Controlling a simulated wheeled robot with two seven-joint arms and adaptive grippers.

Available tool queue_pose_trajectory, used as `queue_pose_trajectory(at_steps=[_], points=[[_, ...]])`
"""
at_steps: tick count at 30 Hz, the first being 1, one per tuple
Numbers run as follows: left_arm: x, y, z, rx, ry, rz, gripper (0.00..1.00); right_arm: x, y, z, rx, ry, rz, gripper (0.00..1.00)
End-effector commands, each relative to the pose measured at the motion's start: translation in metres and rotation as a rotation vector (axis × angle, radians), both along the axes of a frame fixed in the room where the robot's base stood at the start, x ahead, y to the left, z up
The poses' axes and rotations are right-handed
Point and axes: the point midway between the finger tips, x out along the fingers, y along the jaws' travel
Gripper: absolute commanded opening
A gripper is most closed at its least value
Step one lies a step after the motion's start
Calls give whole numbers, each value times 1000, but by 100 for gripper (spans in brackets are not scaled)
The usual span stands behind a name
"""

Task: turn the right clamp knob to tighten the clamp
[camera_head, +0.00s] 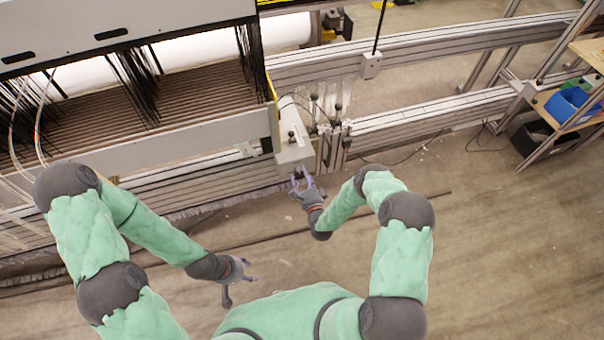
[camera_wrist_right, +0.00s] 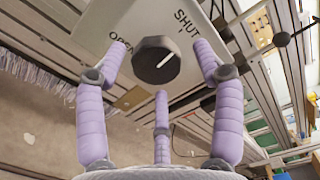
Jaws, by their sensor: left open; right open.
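In the head view the pale clamp box (camera_head: 293,150) stands at the end of the loom beam; I cannot make out the knob there. My right gripper (camera_head: 302,180) is open at the front of this box. In the right wrist view its lilac fingers (camera_wrist_right: 160,68) are spread around the knob, with visible gaps. My left gripper (camera_head: 244,279) is open and empty, low over the floor.
The loom with black thread bundles (camera_head: 135,85) fills the upper left. Metal rails (camera_head: 420,110) run to the right of the clamp box. A shelf cart with a blue bin (camera_head: 568,105) stands at the far right. The floor (camera_head: 500,250) at lower right is clear.

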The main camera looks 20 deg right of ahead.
Motion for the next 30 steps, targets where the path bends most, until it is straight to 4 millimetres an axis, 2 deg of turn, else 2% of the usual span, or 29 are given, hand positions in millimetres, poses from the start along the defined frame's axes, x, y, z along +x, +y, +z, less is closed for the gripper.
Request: queue_pose_trajectory(at_steps=[9, 15, 21, 30], points=[[0, 0, 0, 0, 0, 0, 50, -62, -5, -1, 2, 3, -6, 68], [0, 0, 0, 0, 0, 0, 50, -92, -6, -1, 1, 0, -6, 68], [0, 0, 0, 0, 0, 0, 50, -104, -6, 0, 0, -3, -6, 68], [0, 0, 0, 0, 0, 0, 50, -105, -6, 0, 0, -3, -6, 68]])
